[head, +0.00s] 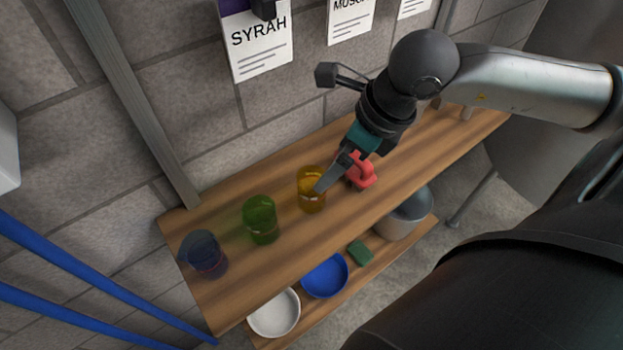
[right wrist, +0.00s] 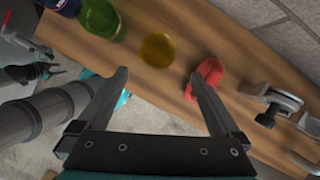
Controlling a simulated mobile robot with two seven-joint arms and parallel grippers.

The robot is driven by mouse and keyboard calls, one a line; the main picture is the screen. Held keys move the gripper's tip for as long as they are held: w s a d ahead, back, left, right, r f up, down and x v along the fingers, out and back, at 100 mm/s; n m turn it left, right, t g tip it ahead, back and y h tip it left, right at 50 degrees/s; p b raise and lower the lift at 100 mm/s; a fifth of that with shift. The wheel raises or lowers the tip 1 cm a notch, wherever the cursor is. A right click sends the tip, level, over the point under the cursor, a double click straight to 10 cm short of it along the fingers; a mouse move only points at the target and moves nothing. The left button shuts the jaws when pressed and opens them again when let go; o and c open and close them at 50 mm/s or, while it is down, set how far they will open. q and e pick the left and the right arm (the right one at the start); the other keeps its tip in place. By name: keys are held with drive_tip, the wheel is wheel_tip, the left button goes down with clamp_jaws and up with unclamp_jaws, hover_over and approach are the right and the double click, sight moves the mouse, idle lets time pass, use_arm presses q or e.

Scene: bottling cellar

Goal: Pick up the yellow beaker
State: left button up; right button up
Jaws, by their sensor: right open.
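The yellow beaker (head: 311,190) stands upright on the wooden shelf, between a green beaker and a red object in the head view. In the right wrist view the yellow beaker (right wrist: 157,50) lies ahead of the fingertips, in the gap between them. My right gripper (head: 322,186) is right at the beaker's right side in the head view, and one finger overlaps part of it. In the right wrist view my right gripper (right wrist: 158,75) is open with nothing between its fingers. I cannot tell whether a finger touches the beaker.
A green beaker (head: 260,219) and a dark blue beaker (head: 203,255) stand to the left. A red object (head: 361,171) sits close on the right. Below are a white bowl (head: 274,313), a blue bowl (head: 325,276), a green block (head: 360,252) and a metal pot (head: 405,215).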

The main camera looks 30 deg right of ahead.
sight(305, 190)
drive_tip(key=x, duration=0.7)
drive_tip(key=shift+w+a+f, duration=0.1)
drive_tip(key=shift+w+f, duration=0.1)
drive_tip(key=shift+f, duration=0.1)
drive_tip(key=w+f, duration=0.1)
drive_tip(key=w+a+f, duration=0.1)
drive_tip(key=f, duration=0.1)
drive_tip(key=shift+a+f, duration=0.2)
drive_tip(key=shift+a, duration=0.05)
drive_tip(key=shift+w+f, duration=0.15)
drive_tip(key=shift+f, duration=0.4)
drive_tip(key=shift+a, duration=0.1)
drive_tip(key=shift+c, duration=0.4)
